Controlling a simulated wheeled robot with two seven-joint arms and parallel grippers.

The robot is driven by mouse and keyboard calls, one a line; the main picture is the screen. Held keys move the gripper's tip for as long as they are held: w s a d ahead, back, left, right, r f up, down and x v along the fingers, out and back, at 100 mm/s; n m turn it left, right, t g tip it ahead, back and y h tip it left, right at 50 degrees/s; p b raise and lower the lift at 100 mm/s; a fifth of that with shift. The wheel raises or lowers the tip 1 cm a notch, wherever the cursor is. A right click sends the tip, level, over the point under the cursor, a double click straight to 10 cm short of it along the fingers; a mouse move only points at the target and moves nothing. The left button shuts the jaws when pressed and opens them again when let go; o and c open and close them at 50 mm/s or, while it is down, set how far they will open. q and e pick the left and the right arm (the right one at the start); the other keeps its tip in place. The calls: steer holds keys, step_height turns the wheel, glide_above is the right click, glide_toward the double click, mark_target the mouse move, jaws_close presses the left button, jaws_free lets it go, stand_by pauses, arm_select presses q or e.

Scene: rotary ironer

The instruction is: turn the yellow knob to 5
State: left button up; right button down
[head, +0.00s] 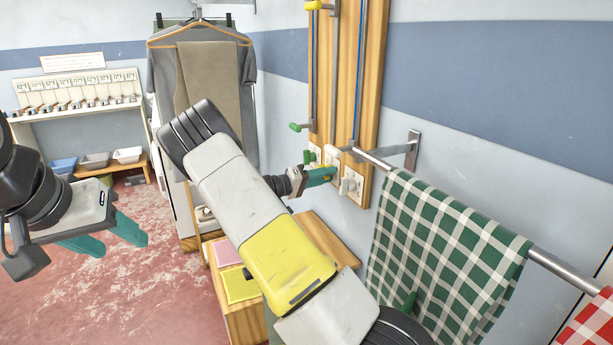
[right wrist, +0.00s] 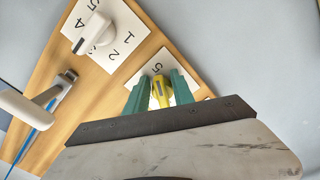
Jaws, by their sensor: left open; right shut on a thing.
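The yellow knob (right wrist: 160,92) sits on a white dial plate (right wrist: 150,67) on the wooden board. My right gripper (right wrist: 161,88) is shut on it, with one teal finger on each side. A 5 shows on the plate just beyond the knob; the other numbers are hidden by the fingers and the gripper body. I cannot tell exactly where the knob points. In the head view my right gripper (head: 321,176) reaches the lower end of the board, and its fingers largely hide the knob. My left gripper (head: 103,242) is open and empty above the floor at left.
A white knob (right wrist: 97,32) on its own numbered plate is next to the yellow one. A rail with a green checked cloth (head: 440,240) stands out from the wall close by. Hanging clothes (head: 208,80) and a wooden cabinet (head: 322,235) are near my right arm.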

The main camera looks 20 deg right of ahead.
stand_by(0.4)
steer(key=c, duration=1.4)
jaws_free()
steer(key=shift+c, duration=0.2)
steer(key=s+a, duration=0.1)
steer(key=a, duration=0.6)
steer(key=shift+a, duration=0.4)
